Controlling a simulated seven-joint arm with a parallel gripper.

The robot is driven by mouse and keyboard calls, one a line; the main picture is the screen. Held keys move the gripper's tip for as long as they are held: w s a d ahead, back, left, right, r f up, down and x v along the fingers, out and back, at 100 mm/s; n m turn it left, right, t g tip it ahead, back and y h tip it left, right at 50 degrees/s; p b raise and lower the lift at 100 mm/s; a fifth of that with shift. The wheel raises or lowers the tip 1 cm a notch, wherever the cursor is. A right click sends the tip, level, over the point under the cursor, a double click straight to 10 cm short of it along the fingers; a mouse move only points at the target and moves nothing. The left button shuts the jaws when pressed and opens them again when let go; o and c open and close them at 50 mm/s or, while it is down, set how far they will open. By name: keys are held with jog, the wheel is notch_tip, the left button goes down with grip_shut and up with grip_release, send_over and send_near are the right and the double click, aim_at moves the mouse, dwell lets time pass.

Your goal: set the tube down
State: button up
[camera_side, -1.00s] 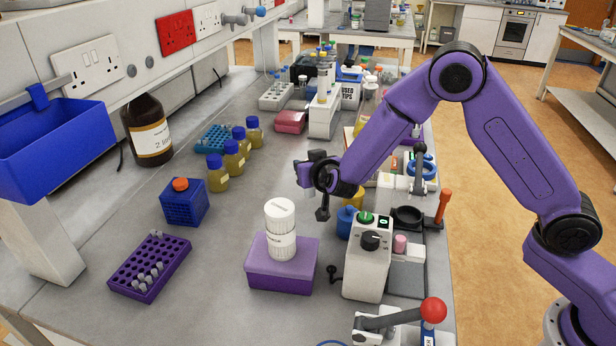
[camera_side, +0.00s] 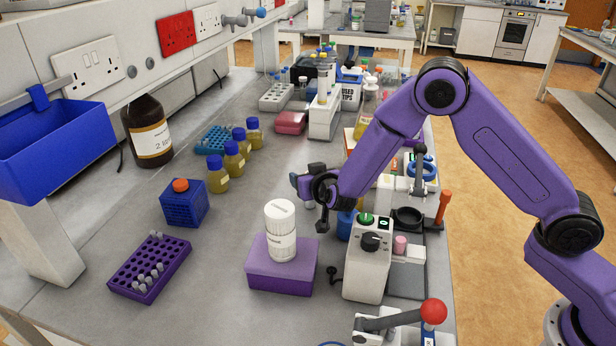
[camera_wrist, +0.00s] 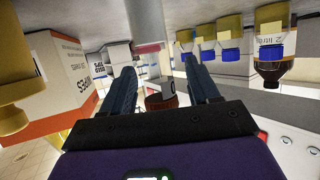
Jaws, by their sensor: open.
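My gripper (camera_side: 316,192) is above the bench, behind and slightly right of the white tub. In the wrist view its two dark fingers (camera_wrist: 160,75) are spread apart, with no tube visibly held between them. A reddish-brown object (camera_wrist: 161,97) shows between the fingers; I cannot tell its distance. Several small grey-capped tubes (camera_side: 150,277) stand in the purple rack (camera_side: 125,274) at the front left, mostly in its near part. I cannot tell which tube the task means.
The white tub (camera_side: 281,230) stands on a purple box (camera_side: 281,278), close to my gripper. A white device with a dark knob (camera_side: 368,265) is to its right. Yellow bottles with blue caps (camera_side: 234,160) and a blue cube holder (camera_side: 184,205) are left. Bare bench lies between.

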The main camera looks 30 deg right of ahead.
jog(key=shift+r, duration=0.1)
jog(key=shift+s+r, duration=0.15)
jog(key=v, duration=0.7)
jog(key=shift+s, duration=0.1)
jog(key=shift+r, duration=0.1)
